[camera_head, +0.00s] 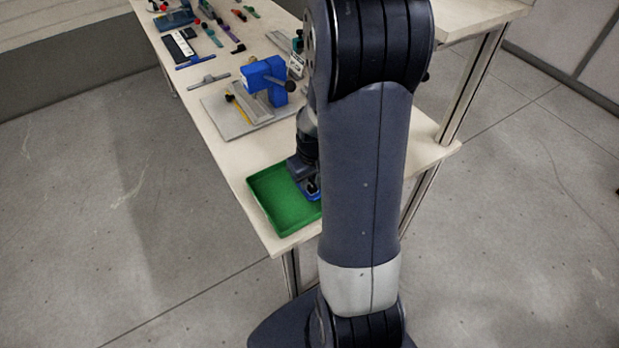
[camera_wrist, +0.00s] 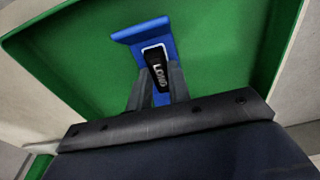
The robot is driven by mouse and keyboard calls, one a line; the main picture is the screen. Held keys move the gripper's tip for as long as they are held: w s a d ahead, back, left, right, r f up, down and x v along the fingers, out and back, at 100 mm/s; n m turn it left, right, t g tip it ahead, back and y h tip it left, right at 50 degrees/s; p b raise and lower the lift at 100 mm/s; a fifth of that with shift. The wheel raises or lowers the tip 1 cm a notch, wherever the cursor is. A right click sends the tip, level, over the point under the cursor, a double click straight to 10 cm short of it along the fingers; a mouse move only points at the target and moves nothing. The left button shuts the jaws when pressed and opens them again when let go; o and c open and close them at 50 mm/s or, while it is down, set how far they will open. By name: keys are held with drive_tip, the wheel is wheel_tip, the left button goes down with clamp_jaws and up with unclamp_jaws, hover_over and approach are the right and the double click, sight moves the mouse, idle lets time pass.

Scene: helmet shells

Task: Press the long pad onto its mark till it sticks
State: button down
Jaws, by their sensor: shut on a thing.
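A black long pad (camera_wrist: 156,70) with white letters reading LONG shows in the wrist view. My gripper (camera_wrist: 161,88) is shut on it, one finger on each side. The pad overlaps a white outlined mark (camera_wrist: 144,50) on a blue piece (camera_wrist: 148,28); I cannot tell whether it touches the surface. The blue piece lies in the green tray (camera_wrist: 80,50), its lower part hidden by my fingers and the pad. In the head view my gripper (camera_head: 306,180) reaches down into the green tray (camera_head: 268,205), partly hidden behind my arm; the pad cannot be made out there.
The tray stands at the table's near corner (camera_head: 270,240). Behind it are a grey board (camera_head: 225,118) and a blue clamp-like block (camera_head: 265,75). A black and white strip (camera_head: 180,47) and several small tools lie farther back. Floor is clear at the left.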

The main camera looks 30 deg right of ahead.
drive_tip(key=c, duration=1.2)
unclamp_jaws()
drive_tip(key=shift+c, duration=0.2)
wheel_tip(320, 180, up, 11)
drive_tip(key=s, duration=0.1)
drive_tip(key=shift+s+f, duration=0.15)
drive_tip(key=shift+w+f, duration=0.2)
drive_tip(key=shift+f, duration=1.55)
drive_tip(key=shift+w+f, duration=0.25)
drive_tip(key=shift+f, duration=1.45)
drive_tip(key=shift+w+f, duration=0.2)
drive_tip(key=shift+f, duration=1.55)
